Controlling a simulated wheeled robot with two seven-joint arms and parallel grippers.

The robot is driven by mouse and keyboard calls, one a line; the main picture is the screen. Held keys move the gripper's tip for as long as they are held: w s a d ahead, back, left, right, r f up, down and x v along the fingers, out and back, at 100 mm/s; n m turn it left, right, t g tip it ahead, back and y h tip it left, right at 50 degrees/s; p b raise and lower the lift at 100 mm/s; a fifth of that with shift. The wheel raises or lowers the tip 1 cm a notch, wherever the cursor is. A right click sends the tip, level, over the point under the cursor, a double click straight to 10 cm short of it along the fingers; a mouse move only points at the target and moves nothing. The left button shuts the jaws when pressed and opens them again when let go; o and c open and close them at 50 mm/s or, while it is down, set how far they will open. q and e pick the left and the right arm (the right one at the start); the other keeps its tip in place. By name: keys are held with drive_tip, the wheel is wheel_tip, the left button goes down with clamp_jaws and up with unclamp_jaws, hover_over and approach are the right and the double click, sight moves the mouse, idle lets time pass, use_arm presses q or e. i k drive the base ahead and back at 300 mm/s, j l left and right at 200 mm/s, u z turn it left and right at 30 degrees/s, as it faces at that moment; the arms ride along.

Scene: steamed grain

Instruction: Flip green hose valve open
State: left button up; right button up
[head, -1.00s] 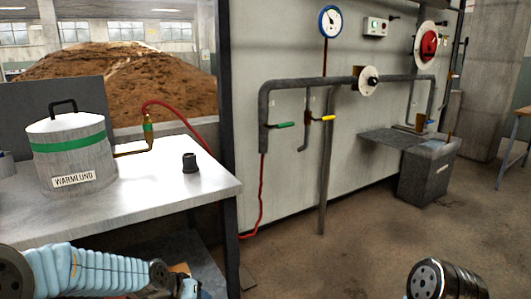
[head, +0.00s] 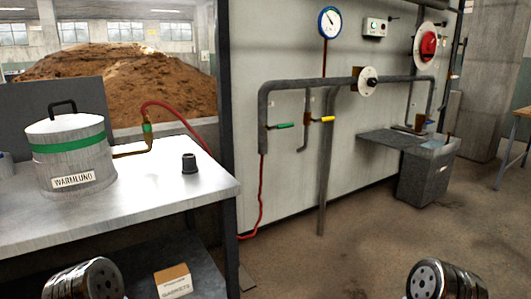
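The green valve handle (head: 284,126) sits on the grey pipe on the wall panel, in the middle of the head view. It lies roughly level, pointing right from the pipe. A red hose (head: 262,200) runs down from the pipe below it to the floor. A yellow valve handle (head: 326,119) sits just to its right. Parts of my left arm (head: 85,280) and my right arm (head: 445,280) show at the bottom edge, well away from the valve. Neither gripper's fingers are in view.
A steel table (head: 140,210) stands at the left with a lidded pot (head: 72,165) and a small black cup (head: 189,163). A cardboard box (head: 173,280) lies on the shelf below. A grey bin (head: 428,175) stands at the right. The floor before the panel is clear.

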sight(289, 124)
drive_tip(key=i+l, duration=0.55)
drive_tip(key=i, duration=0.2)
drive_tip(key=i+l+z, duration=0.2)
drive_tip(key=z, duration=0.2)
drive_tip(key=i+l+z, duration=0.2)
drive_tip(key=z, duration=0.25)
drive_tip(key=i+l+z, duration=0.1)
drive_tip(key=z, duration=0.3)
drive_tip(key=i+l+u, duration=0.1)
drive_tip(key=i+u, duration=0.2)
drive_tip(key=i, duration=0.15)
drive_tip(key=i+l+u, duration=0.25)
drive_tip(key=i, duration=0.2)
drive_tip(key=i+u, duration=0.1)
drive_tip(key=u, duration=0.3)
drive_tip(key=i+u, duration=0.1)
drive_tip(key=u, duration=0.3)
drive_tip(key=i+l+u, duration=0.1)
drive_tip(key=u, duration=0.3)
